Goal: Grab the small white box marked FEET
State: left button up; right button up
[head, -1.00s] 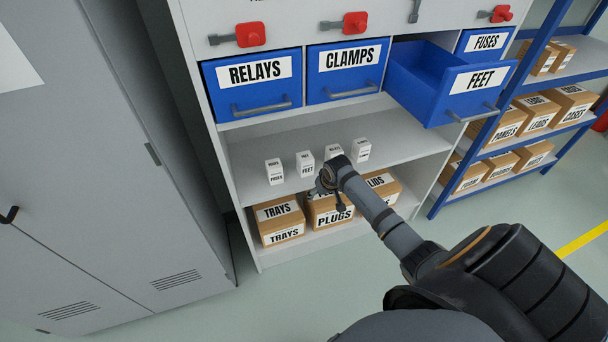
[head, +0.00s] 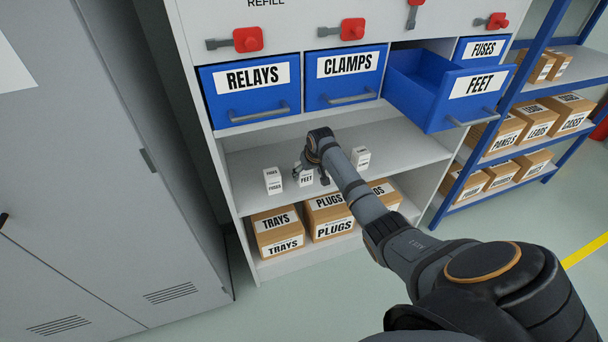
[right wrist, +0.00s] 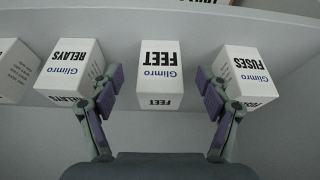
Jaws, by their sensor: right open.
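The small white box marked FEET (head: 306,179) stands upright on the grey middle shelf, partly covered by my right gripper (head: 312,174) in the head view. In the right wrist view the FEET box (right wrist: 160,76) is centred between the two fingers of my right gripper (right wrist: 160,80). The fingers are open, one on each side, with a visible gap to the box on both sides. My left gripper is not in view.
A white FUSES box (right wrist: 243,76) and a white RELAYS box (right wrist: 70,72) stand close on either side, near the fingers. Another white box (head: 361,157) stands farther right. An open blue FEET drawer (head: 440,95) juts out above. Cardboard boxes (head: 277,232) fill the shelf below.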

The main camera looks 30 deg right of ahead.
jog(key=w, duration=0.2)
jog(key=b, duration=0.1)
jog(key=shift+w+d, duration=0.25)
jog(key=shift+w, duration=0.15)
jog(key=shift+b+x, duration=0.55)
jog(key=shift+x, duration=1.05)
jog(key=shift+w+r, duration=0.1)
jog(key=c, duration=1.3)
jog(key=shift+c, duration=0.2)
jog(key=shift+r, duration=0.15)
